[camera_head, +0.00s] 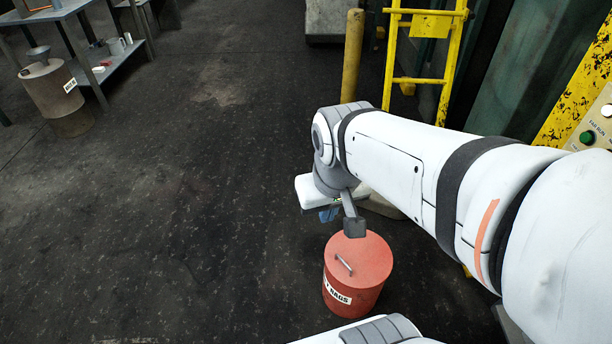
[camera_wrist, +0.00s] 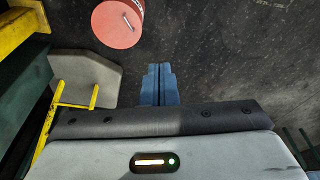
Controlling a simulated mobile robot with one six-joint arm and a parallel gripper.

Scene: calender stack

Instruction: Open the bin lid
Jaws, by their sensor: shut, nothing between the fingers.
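The red bin (camera_head: 358,283) stands on the floor below my arm, with a label reading "RAGS" on its side. Its round red lid (camera_head: 372,258) is on top, closed, with a small metal handle (camera_head: 344,264). In the head view my gripper is largely hidden behind the wrist.
A yellow ladder (camera_head: 446,83) and a yellow post (camera_head: 352,55) stand behind my arm. A control panel (camera_head: 596,128) is at the right edge. A metal shelf table (camera_head: 112,65) and a brown canister (camera_head: 52,90) are at the upper left. The floor left of the bin is clear.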

